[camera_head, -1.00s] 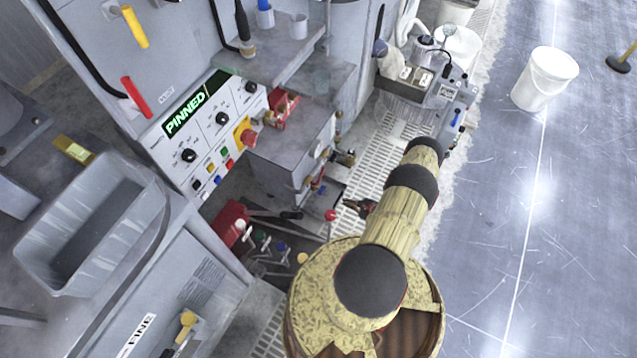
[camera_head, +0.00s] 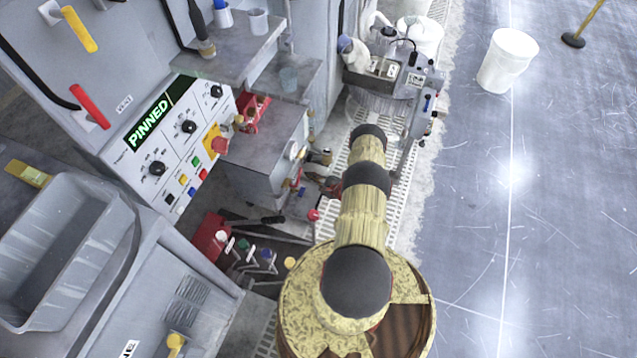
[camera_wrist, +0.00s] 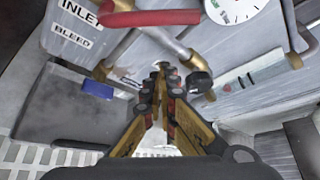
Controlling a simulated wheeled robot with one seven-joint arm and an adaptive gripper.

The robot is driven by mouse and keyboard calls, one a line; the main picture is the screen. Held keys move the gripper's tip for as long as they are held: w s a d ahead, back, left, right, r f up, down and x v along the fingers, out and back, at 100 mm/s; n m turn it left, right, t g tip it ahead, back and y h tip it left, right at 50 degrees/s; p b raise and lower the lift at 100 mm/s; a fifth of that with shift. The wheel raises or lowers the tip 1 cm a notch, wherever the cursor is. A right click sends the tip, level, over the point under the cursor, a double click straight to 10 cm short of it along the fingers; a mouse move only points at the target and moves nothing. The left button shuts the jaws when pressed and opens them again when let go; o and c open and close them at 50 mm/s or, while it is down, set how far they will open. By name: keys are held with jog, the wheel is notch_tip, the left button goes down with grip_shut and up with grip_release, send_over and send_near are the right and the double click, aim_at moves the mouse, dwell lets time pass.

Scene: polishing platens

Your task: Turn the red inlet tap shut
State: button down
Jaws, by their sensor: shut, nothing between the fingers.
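The red inlet tap (camera_wrist: 152,18) shows in the wrist view as a red lever lying across the top, over brass pipework and beside the INLET label (camera_wrist: 80,10). My gripper (camera_wrist: 164,82) is shut and empty, its fingertips below the red lever in the picture and apart from it. A blue lever (camera_wrist: 92,88) is to the left of the fingers, below the BLEED label (camera_wrist: 70,36). In the head view, my gripper (camera_head: 329,185) is close to the pipework on the grey cabinet; the red lever is too small to tell there.
A round gauge (camera_wrist: 234,8) and a black knob (camera_wrist: 199,82) are right of the fingers. Brass fittings (camera_head: 320,157) stick out from the cabinet (camera_head: 262,150). A red-knobbed lever (camera_head: 313,215) stands near my arm. The floor to the right is open, with a white bucket (camera_head: 507,60).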

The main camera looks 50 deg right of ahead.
jog(key=shift+a+r, duration=1.4)
jog(key=shift+a, duration=0.05)
jog(key=shift+s+a+r, duration=0.1)
jog(key=shift+a, duration=0.05)
